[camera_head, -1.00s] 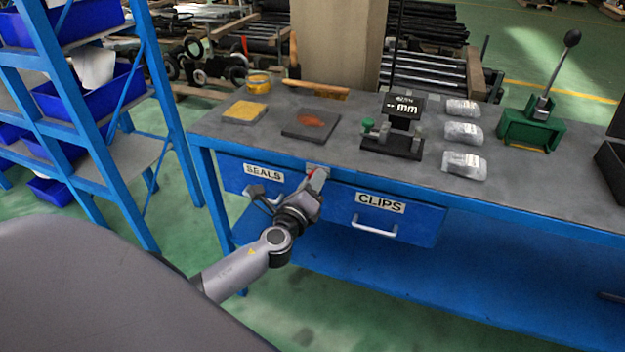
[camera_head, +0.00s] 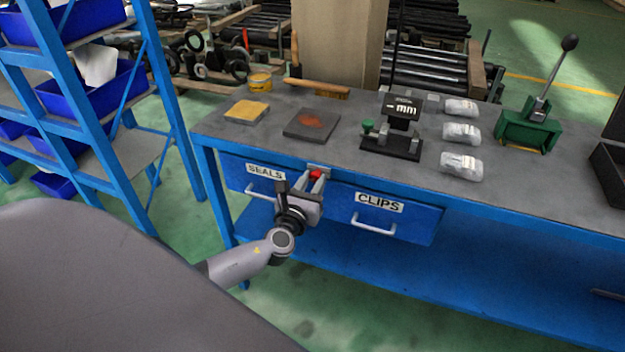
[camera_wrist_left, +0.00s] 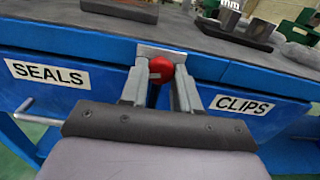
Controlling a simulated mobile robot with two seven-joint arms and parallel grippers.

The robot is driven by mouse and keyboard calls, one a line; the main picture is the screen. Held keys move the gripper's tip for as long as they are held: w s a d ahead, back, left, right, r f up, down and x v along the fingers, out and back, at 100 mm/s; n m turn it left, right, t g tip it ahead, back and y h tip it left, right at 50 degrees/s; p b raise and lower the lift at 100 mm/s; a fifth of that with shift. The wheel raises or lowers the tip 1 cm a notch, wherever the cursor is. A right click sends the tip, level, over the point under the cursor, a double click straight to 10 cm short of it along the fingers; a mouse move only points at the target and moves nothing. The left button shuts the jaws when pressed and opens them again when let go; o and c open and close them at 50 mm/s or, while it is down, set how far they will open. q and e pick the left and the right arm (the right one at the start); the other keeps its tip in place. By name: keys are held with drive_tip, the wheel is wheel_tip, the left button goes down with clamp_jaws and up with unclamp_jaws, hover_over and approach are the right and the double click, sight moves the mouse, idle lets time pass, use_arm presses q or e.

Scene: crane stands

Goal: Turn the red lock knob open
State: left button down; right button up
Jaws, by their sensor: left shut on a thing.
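The red lock knob (camera_head: 316,174) sits on a small grey plate (camera_wrist_left: 162,53) at the bench's front edge, between the SEALS drawer (camera_head: 262,178) and the CLIPS drawer (camera_head: 385,212). The knob also shows in the left wrist view (camera_wrist_left: 161,69). My left gripper (camera_head: 315,178) is at the knob, with one finger on each side, shut on it. In the left wrist view its fingers (camera_wrist_left: 161,78) flank the knob. The lower part of the knob is hidden behind the gripper body. My right gripper is not in view.
Both drawers are flush with the bench (camera_head: 345,160). Their handles stick out, with the CLIPS handle (camera_head: 374,227) right of my gripper. A gauge stand (camera_head: 392,145), silver packets and a green lever press (camera_head: 530,130) stand on top. A blue shelf rack (camera_head: 110,165) stands left.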

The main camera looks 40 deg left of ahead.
use_arm(q)
drive_tip(key=shift+m, duration=0.5)
drive_tip(key=c, duration=0.8)
unclamp_jaws()
drive_tip(key=shift+s, duration=0.1)
drive_tip(key=v, duration=0.7)
